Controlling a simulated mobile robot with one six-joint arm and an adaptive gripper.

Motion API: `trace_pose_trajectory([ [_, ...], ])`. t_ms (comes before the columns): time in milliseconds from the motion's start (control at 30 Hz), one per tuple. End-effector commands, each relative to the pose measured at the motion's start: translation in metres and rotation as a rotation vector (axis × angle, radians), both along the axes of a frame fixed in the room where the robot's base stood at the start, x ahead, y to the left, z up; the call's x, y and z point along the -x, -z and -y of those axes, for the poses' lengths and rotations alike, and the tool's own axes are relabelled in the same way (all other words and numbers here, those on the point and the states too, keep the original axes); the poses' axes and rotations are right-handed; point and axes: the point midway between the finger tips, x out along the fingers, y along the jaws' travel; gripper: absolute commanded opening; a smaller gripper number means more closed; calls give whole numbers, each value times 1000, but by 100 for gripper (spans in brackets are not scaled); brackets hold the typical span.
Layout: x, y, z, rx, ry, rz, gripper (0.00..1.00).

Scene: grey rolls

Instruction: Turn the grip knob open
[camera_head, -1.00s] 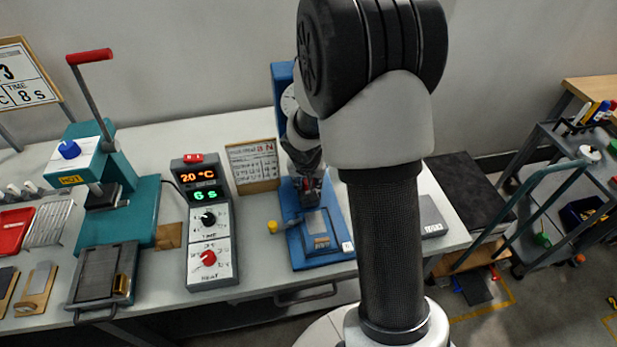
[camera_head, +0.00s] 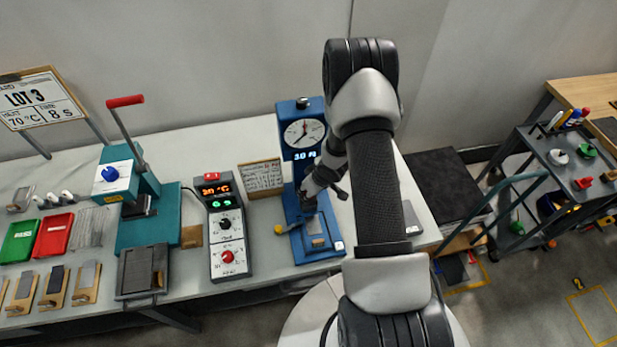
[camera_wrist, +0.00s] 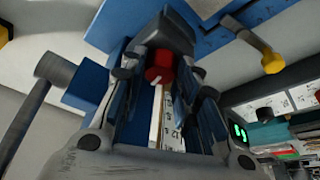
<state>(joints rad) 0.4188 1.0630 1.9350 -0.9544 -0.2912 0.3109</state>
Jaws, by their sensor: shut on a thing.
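The blue test stand (camera_head: 288,170) with a round dial stands on the bench in the head view. In the wrist view a red knob (camera_wrist: 159,66) with a white mark sits under a dark block on the stand, between the fingers of my gripper (camera_wrist: 165,80). My gripper is shut on this red knob. In the head view my gripper (camera_head: 309,198) is low at the front of the stand, and my arm and gripper hide the knob there. A yellow-ended lever (camera_head: 279,229) sticks out left of the stand base; it also shows in the wrist view (camera_wrist: 272,61).
Left of the stand are a small sign (camera_head: 262,178), a control box (camera_head: 227,235) with dials and lit displays, and a teal press (camera_head: 135,225) with a red-handled lever. A tool cart (camera_head: 562,170) stands at the right. A grey pole-like handle (camera_wrist: 48,75) is close beside my gripper.

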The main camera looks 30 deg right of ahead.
Motion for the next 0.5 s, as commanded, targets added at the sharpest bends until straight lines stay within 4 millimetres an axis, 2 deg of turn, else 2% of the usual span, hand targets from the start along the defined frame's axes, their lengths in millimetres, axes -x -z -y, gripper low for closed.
trace_pose_trajectory([
  [33,0,-9,1,-1,-38,0,5],
  [500,-3,-4,2,-1,-407,6,5],
])
